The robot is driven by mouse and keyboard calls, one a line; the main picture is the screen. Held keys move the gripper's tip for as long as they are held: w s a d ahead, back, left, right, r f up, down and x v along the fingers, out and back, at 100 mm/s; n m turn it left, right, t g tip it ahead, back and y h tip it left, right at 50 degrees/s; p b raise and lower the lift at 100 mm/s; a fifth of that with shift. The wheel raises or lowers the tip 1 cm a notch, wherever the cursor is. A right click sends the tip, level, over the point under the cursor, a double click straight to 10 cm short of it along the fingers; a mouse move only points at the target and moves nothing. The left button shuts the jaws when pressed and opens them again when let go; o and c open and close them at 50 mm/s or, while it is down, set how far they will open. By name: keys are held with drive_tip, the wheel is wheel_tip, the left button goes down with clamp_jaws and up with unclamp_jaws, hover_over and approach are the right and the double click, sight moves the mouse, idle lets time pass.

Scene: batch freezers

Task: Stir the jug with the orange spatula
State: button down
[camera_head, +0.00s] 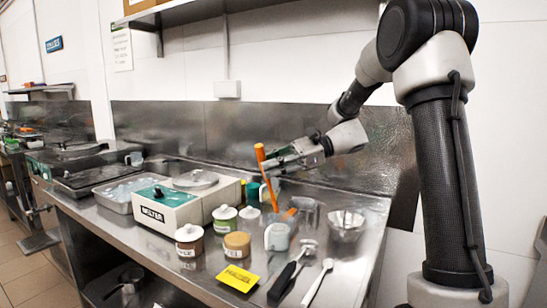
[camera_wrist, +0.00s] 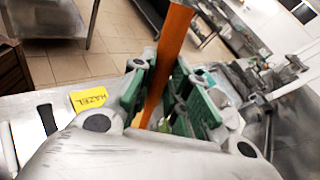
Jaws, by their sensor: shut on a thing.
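The orange spatula (camera_head: 260,152) stands nearly upright in the head view, leaning slightly. My gripper (camera_head: 267,163) is shut on its handle, which also shows between the green finger pads of my gripper (camera_wrist: 157,95) in the wrist view. In the head view the spatula runs down to the cluster of vessels on the counter. A whitish jug-like vessel (camera_head: 277,237) stands below it, and a clear vessel (camera_head: 306,209) stands just behind to the right. An orange piece (camera_head: 289,214) shows between them. I cannot tell whether the spatula's lower end is inside the jug.
A white and green melter box (camera_head: 172,212) and lidded tubs (camera_head: 189,240) stand to the left. A yellow HAZEL card (camera_head: 238,278), a black-handled tool (camera_head: 282,283) and a white spoon-like tool (camera_head: 318,282) lie in front. A metal bowl (camera_head: 346,224) stands to the right.

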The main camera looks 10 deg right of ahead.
wheel_tip(320, 180, down, 8)
drive_tip(key=w+d, duration=0.1)
drive_tip(key=shift+w+d, duration=0.25)
drive_tip(key=shift+d, duration=0.05)
idle(0.5)
drive_tip(key=shift+s+a, duration=0.15)
idle(1.6)
